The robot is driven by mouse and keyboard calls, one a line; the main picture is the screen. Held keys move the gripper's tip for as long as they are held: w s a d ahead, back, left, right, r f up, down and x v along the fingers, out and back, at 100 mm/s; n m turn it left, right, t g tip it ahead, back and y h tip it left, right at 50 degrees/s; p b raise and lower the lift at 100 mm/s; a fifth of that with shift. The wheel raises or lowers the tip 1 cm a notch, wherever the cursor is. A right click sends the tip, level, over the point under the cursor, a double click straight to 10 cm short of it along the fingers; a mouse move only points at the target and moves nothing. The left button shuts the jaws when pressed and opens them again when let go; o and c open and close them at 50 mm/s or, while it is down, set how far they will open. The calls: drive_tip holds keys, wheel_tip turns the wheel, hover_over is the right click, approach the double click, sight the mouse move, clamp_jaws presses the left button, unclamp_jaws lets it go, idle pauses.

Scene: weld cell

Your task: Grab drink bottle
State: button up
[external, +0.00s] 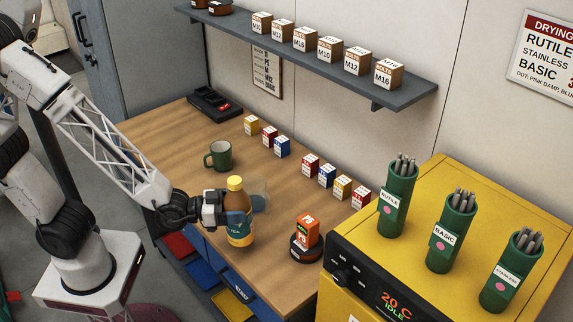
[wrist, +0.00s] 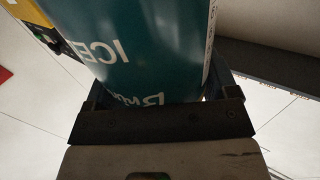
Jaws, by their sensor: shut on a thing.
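The drink bottle (external: 238,212) is brown with a yellow cap and a teal label, and stands close to upright near the front edge of the wooden bench. My gripper (external: 240,201) is shut on its middle, coming from the left. In the wrist view the teal label of the bottle (wrist: 150,45) fills the upper middle, close against my gripper (wrist: 165,100). I cannot tell whether the bottle's base touches the bench or hangs just above it.
A green mug (external: 219,156) stands behind the bottle. An orange box (external: 307,231) sits on a dark round base to the right. Small coloured boxes (external: 311,166) line the bench's back. A yellow oven (external: 440,240) with green rod canisters (external: 397,205) blocks the right.

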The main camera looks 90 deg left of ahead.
drive_tip(key=s+r, duration=0.1)
drive_tip(key=s, duration=1.2)
drive_tip(key=shift+s+r, duration=0.2)
drive_tip(key=shift+s, duration=0.1)
drive_tip(key=shift+d, duration=0.1)
